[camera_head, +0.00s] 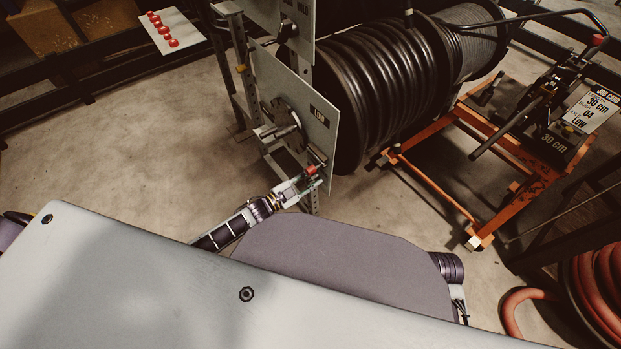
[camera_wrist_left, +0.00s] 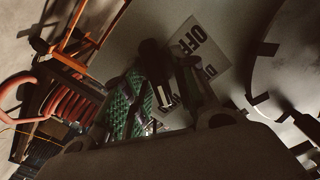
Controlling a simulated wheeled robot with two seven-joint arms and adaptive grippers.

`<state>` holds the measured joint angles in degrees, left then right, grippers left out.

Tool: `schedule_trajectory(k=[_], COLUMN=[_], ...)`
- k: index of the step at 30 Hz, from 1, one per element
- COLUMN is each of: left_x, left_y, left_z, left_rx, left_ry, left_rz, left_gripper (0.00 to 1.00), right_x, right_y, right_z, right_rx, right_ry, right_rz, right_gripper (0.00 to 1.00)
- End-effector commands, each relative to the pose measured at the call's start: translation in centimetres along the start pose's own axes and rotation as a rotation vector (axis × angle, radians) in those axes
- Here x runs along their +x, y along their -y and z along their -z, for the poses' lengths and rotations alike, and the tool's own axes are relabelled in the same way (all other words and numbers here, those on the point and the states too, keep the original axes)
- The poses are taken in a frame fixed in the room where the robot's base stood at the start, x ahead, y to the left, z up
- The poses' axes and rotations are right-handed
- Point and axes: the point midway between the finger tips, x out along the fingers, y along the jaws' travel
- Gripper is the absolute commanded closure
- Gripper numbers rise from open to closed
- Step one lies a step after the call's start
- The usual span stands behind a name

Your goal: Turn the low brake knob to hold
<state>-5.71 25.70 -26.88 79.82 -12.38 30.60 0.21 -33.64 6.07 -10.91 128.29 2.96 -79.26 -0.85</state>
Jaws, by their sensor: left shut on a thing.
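The grey panel marked LOW (camera_head: 297,98) stands upright in front of the black hose drum. My left gripper (camera_head: 306,181) is at the panel's lower edge, beside a small red part (camera_head: 311,169). In the left wrist view the left gripper (camera_wrist_left: 160,100) is shut on a dark knob-like part (camera_wrist_left: 153,62), which I take as the low brake knob. A white label reading OFF (camera_wrist_left: 195,42), upside down in this view, is behind the fingers. Other lettering is partly covered, and the knob's pointing direction is unclear. My right gripper is out of view.
A round plate with a handle (camera_head: 284,118) is on the LOW panel. A second panel is above. The black hose drum (camera_head: 385,70) is behind. An orange stand (camera_head: 445,193) and a red hose coil (camera_head: 598,290) are at the right. Open floor lies at the left.

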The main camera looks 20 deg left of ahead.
Motion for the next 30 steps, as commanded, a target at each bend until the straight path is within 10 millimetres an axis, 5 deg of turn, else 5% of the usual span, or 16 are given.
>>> schedule_trajectory(k=[11, 12, 13, 30], left_x=[-0.03, -0.03, -0.03, -0.71], left_y=[-0.02, -0.02, -0.02, -0.04], left_z=[-0.04, -0.04, -0.04, -0.01], left_rx=[0.009, 0.009, 0.009, 0.007], left_ry=[0.001, 0.001, 0.001, 0.000], left_rz=[-0.001, -0.001, -0.001, 0.000], left_gripper=[0.96, 0.70, 0.66, 0.65], right_x=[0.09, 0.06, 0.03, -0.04], right_y=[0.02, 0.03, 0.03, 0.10], right_z=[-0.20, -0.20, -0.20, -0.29], right_rx=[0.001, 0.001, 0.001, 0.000], right_ry=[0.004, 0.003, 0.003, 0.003], right_rz=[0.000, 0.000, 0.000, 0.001], right_gripper=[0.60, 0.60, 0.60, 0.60])
